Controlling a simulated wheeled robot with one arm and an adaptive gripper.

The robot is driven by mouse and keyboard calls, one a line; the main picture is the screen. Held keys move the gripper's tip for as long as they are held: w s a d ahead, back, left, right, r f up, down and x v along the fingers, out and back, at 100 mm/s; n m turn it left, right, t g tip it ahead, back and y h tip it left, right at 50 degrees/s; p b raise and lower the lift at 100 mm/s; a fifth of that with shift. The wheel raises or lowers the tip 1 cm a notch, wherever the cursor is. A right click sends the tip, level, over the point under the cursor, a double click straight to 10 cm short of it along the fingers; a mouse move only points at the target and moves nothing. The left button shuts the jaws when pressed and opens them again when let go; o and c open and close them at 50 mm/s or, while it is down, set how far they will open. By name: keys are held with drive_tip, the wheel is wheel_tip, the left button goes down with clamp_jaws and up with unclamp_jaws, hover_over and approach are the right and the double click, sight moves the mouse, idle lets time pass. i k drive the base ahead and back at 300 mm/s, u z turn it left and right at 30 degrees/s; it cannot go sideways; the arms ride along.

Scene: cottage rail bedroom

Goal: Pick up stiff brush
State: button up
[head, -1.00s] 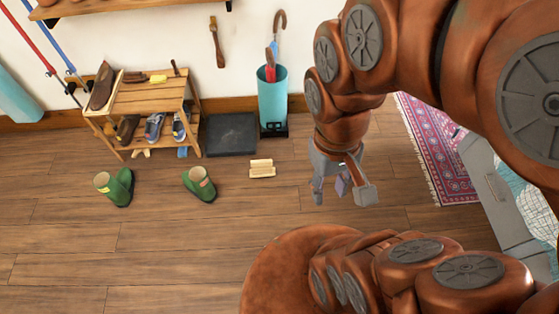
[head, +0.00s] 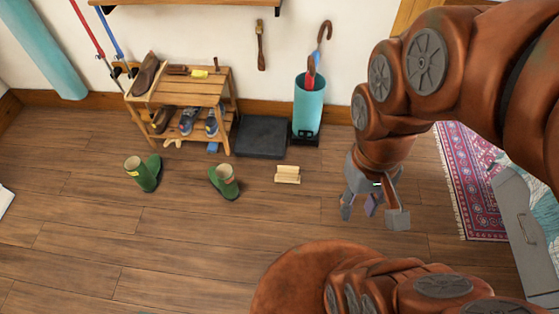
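Several things could be the stiff brush, and I cannot tell which it is. A long wooden-handled brush (head: 261,45) hangs on the back wall. A small dark brown piece (head: 178,70) and a yellow piece (head: 199,73) lie on top of the wooden shoe rack (head: 170,92); both are too small to make out well. A pale wooden block-like item (head: 287,174) sits on the floor in front of the dark mat. My gripper (head: 372,208) hangs above the floor to the right of all these, pointing down, with its fingers apart and nothing visibly held.
A turquoise umbrella stand (head: 307,112) stands by the wall beside the dark mat (head: 261,137). A patterned rug (head: 470,180) and a grey drawer unit (head: 520,215) are at right. The front-left floor is clear.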

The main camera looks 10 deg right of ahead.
sight(285, 174)
drive_tip(key=u, duration=0.4)
drive_tip(key=k, duration=1)
drive_tip(key=z, duration=0.5)
drive_tip(key=i, duration=1.3)
drive_tip(key=u, duration=1)
drive_tip(key=i, duration=0.35)
drive_tip(key=u, duration=0.45)
